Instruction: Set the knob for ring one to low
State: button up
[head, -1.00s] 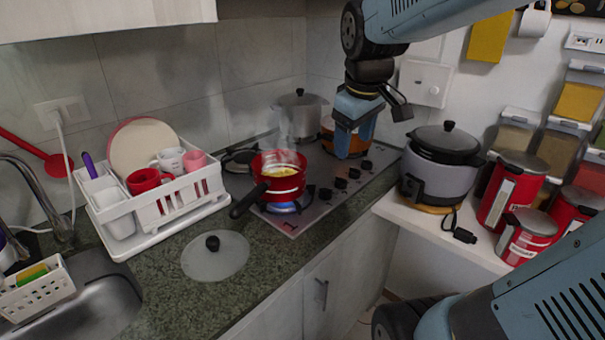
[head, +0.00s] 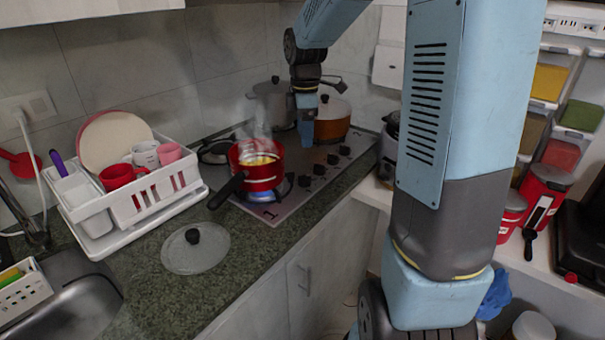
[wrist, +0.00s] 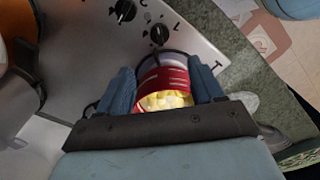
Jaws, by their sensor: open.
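Several black knobs run along the right edge of the steel hob (head: 282,208). The nearest to its front end is a knob (head: 304,181) by the red pot (head: 262,172). A blue flame burns under this pot, which holds steaming yellow food. My gripper (head: 307,140) is open, pointing down above the hob right of the red pot. In the wrist view, the red pot shows between the spread fingers of my gripper (wrist: 161,66). No finger touches a knob.
An orange pot (head: 333,128) and a steel pot (head: 268,105) stand behind my gripper. The red pot's black handle (head: 226,189) sticks out over the counter. A glass lid (head: 195,249) and a white dish rack (head: 125,222) are to the left.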

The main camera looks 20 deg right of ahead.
aim_at(305, 176)
notch_tip(305, 176, down, 13)
jog(key=shift+f, duration=0.15)
dwell(0.4)
jog(key=c, duration=1)
jog(key=shift+c, duration=0.2)
